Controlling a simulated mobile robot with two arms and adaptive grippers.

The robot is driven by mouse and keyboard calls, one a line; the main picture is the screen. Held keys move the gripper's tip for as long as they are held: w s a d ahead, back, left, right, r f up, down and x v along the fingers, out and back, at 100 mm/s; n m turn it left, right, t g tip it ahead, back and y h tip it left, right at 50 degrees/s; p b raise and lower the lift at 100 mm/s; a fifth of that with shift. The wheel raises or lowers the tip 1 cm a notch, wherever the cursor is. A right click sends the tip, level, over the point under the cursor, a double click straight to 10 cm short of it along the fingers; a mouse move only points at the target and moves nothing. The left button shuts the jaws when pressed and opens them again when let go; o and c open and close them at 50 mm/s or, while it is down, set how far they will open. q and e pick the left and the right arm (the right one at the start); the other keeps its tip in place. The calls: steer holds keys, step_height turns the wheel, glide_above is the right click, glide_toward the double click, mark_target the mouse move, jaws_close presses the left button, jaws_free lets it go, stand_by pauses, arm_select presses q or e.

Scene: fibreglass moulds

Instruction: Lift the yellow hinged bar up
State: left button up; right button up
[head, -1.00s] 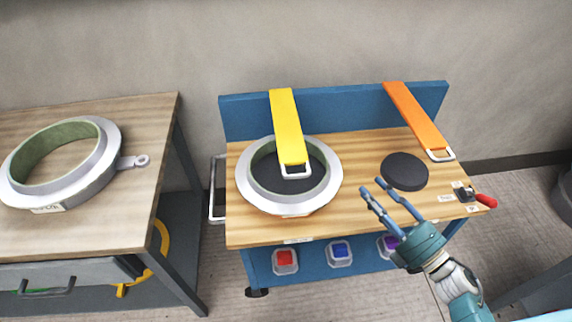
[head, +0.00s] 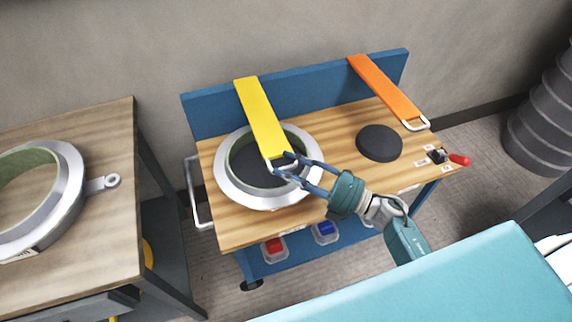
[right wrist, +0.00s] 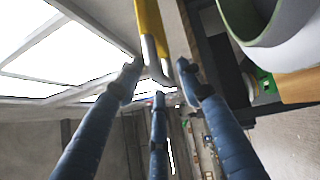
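The yellow hinged bar (head: 260,112) slopes from the blue back board down over the ring mould (head: 228,190), its white loop handle above the ring's opening. In the right wrist view the bar (right wrist: 149,18) comes down from the top, with the handle in front of the fingers. My right gripper (head: 284,164) is at the handle end, its fingers apart on either side of the handle. In the right wrist view the fingertips (right wrist: 158,72) are spread around the handle; whether they touch it is unclear. My left gripper is not in view.
An orange bar (head: 385,88) slopes down from the board at the right, near a black disc (head: 380,143). Another ring mould (head: 70,200) rests on the left table (head: 118,150).

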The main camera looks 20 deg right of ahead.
steer(key=shift+w+a, duration=0.3)
jaws_close()
steer(key=shift+r, duration=0.1)
